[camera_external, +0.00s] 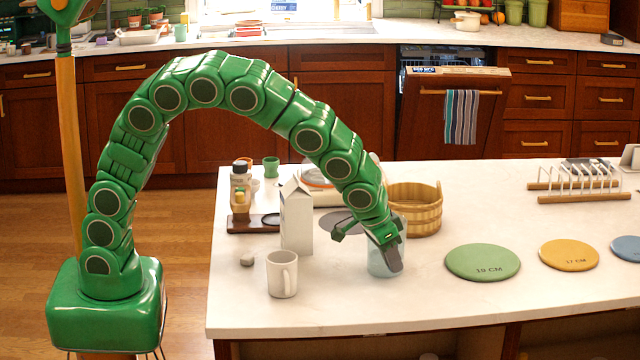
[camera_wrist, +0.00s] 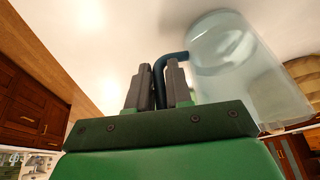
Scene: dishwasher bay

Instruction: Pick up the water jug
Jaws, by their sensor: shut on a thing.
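The water jug (camera_external: 378,262) is a pale blue, see-through vessel at the countertop's middle, partly hidden behind my gripper (camera_external: 392,255) in the external view. In the wrist view the jug (camera_wrist: 250,70) fills the upper right, with its dark blue handle (camera_wrist: 163,62) on its left side. My gripper's two dark fingers (camera_wrist: 160,88) are on either side of the handle and shut on it. The jug is at the white countertop (camera_external: 450,305); I cannot tell whether its base touches the surface.
A white mug (camera_external: 282,275) and a white carton (camera_external: 296,218) stand left of the jug. A wooden tub (camera_external: 414,212) is close behind it. A green disc (camera_external: 482,262) and an orange disc (camera_external: 568,255) lie right. The front counter area is clear.

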